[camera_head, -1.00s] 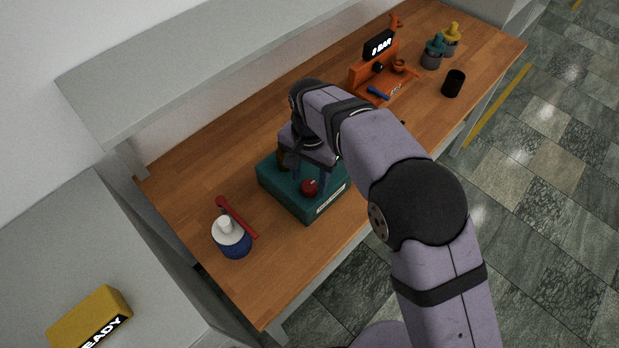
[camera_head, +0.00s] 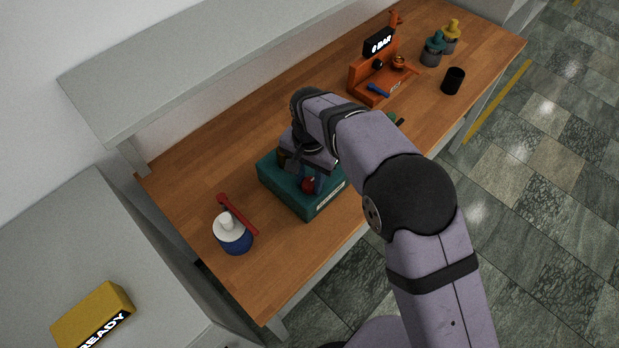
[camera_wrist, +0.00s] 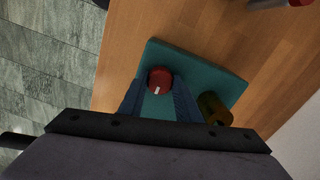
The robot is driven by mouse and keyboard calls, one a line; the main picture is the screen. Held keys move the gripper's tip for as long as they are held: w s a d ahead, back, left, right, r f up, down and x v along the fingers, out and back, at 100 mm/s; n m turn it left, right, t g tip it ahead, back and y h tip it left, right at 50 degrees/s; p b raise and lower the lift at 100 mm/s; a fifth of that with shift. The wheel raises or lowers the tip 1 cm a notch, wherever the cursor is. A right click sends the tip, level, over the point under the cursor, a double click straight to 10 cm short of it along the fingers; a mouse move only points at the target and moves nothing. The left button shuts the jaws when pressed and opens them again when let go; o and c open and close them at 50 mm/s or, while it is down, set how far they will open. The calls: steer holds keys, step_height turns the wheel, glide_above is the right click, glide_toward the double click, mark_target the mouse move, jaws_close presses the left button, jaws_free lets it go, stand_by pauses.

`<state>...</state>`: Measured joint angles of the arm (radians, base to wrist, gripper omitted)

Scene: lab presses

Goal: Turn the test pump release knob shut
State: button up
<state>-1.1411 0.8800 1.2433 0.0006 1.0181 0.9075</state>
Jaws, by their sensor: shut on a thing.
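The test pump is a teal box (camera_head: 283,191) with a white label on its front edge, standing on the wooden bench; its top also shows in the wrist view (camera_wrist: 200,70). The release knob is a round red knob (camera_head: 308,185) with a white mark, and it shows clearly in the wrist view (camera_wrist: 160,80). My gripper (camera_wrist: 159,88) points down over the box, its two blue fingers shut on the red knob, one on each side. In the head view my wrist and the fingers hide part of the box top.
A brass cylinder (camera_wrist: 214,108) stands on the box beside the fingers. A blue and white container (camera_head: 233,236) and a red bar (camera_head: 237,214) are to the left. An orange press (camera_head: 371,91) reading "0 BAR" and a black cup (camera_head: 453,81) stand farther right. A grey shelf (camera_head: 200,70) overhangs the bench.

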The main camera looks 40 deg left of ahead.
steer(key=shift+n, duration=0.3)
steer(key=n, duration=0.4)
steer(key=shift+b, duration=0.3)
steer(key=n, duration=0.5)
steer(key=shift+r, duration=0.1)
steer(key=n, duration=0.4)
steer(key=shift+b, duration=0.3)
steer(key=shift+a+n, duration=0.1)
steer(key=shift+n, duration=2)
steer(key=o, duration=1.1)
steer(key=shift+c, duration=0.2)
